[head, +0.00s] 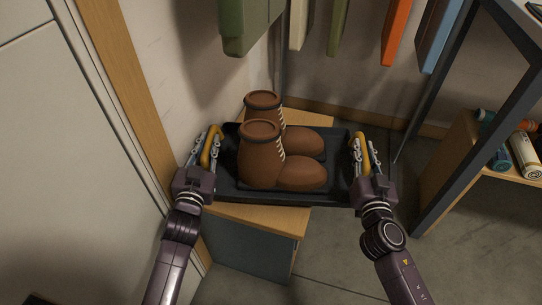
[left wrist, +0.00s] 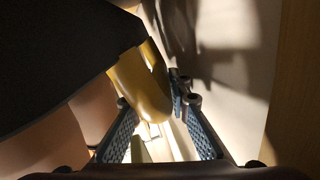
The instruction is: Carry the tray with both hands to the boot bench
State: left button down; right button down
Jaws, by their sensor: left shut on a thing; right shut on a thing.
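A black tray (head: 337,172) carries a pair of brown lace-up boots (head: 258,160) standing upright. The tray is over the boot bench (head: 262,219), which has a wooden top and a grey front; its right part reaches past the bench's right edge. I cannot tell whether the tray touches the top. My left gripper (head: 207,148) is shut on the tray's left yellow handle, which also shows between the fingers in the left wrist view (left wrist: 146,88). My right gripper (head: 361,153) is shut on the right yellow handle. The boots and tray hide much of the bench top.
A pale door panel (head: 75,160) with a wooden frame is close on the left. Garments hang above, including a green one (head: 247,25) and an orange one (head: 396,32). At right, a dark metal frame stands by a wooden shelf (head: 452,165) with several bottles or rolls. Floor in front is clear.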

pick_arm(q)
jog(key=shift+f+b, duration=0.55)
jog(key=shift+b, duration=0.3)
pick_arm(e)
jog(key=shift+f, duration=0.65)
pick_arm(q)
jog(key=c, duration=2)
grip_release()
jog(key=shift+f, duration=0.2)
jog(key=shift+c, duration=0.2)
pick_arm(e)
jog(key=c, duration=2)
grip_release()
jog(key=shift+f, duration=0.15)
jog(key=shift+c, duration=0.2)
pick_arm(q)
jog(key=shift+o, duration=1.1)
jog(key=shift+s, duration=0.1)
pick_arm(e)
jog(key=shift+o, duration=1.1)
jog(key=shift+s, duration=0.1)
pick_arm(q)
jog(key=shift+s, duration=0.5)
jog(key=s, duration=0.7)
pick_arm(e)
jog(key=s, duration=1.2)
jog(key=shift+a, duration=0.1)
